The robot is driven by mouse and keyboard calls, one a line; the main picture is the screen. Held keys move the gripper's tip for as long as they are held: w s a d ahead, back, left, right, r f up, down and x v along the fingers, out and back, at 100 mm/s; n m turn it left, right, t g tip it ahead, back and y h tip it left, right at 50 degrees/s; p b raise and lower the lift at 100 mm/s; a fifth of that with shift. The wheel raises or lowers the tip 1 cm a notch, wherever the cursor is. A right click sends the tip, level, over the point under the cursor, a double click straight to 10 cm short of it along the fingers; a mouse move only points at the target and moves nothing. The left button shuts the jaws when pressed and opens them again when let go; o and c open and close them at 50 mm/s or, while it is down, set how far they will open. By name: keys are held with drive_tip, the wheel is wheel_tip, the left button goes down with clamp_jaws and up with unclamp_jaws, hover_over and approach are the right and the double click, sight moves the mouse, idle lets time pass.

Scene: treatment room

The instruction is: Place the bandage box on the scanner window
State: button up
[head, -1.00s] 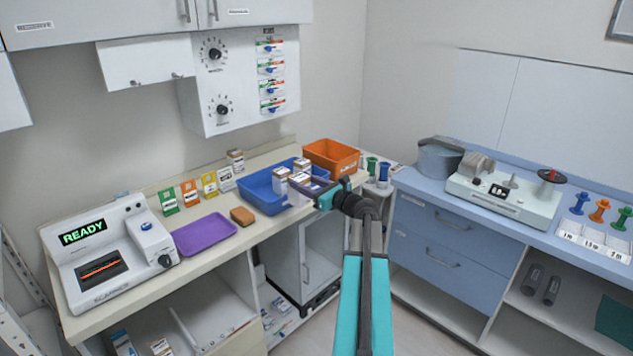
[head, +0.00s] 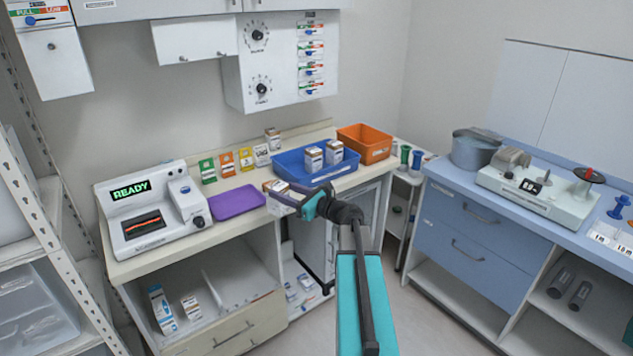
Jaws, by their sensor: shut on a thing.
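My gripper (head: 288,197) is shut on a small white and brown bandage box (head: 277,187), partly hidden by the jaws. It holds the box in front of the blue bin, near the counter's front edge. The white scanner (head: 178,218) stands at the left end of the counter, with a green READY display. Its dark scanner window (head: 142,226) shows a red-orange line and is bare. The gripper and box are well to the right of the window.
A purple tray (head: 237,202) lies between the scanner and my gripper. The blue bin (head: 290,167) holds other boxes (head: 314,159), with an orange bin (head: 365,146) to its right. Several coloured cards (head: 226,164) stand along the back. White shelving (head: 38,190) rises at the far left.

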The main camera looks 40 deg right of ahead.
drive_tip(key=a+f+n+g+y, duration=0.1)
drive_tip(key=a+f+n+y, duration=0.15)
drive_tip(key=a, duration=0.85)
drive_tip(key=a+f+n+g+y, duration=0.2)
drive_tip(key=a+y, duration=0.1)
drive_tip(key=a, duration=0.8)
drive_tip(key=s+a+f+n+g+y, duration=0.1)
drive_tip(key=s+a+n+g+y, duration=0.2)
drive_tip(key=a, duration=1)
drive_tip(key=s+g+y+b, duration=0.1)
drive_tip(key=s, duration=0.2)
drive_tip(key=shift+s+a, duration=0.4)
drive_tip(key=shift+s, duration=0.1)
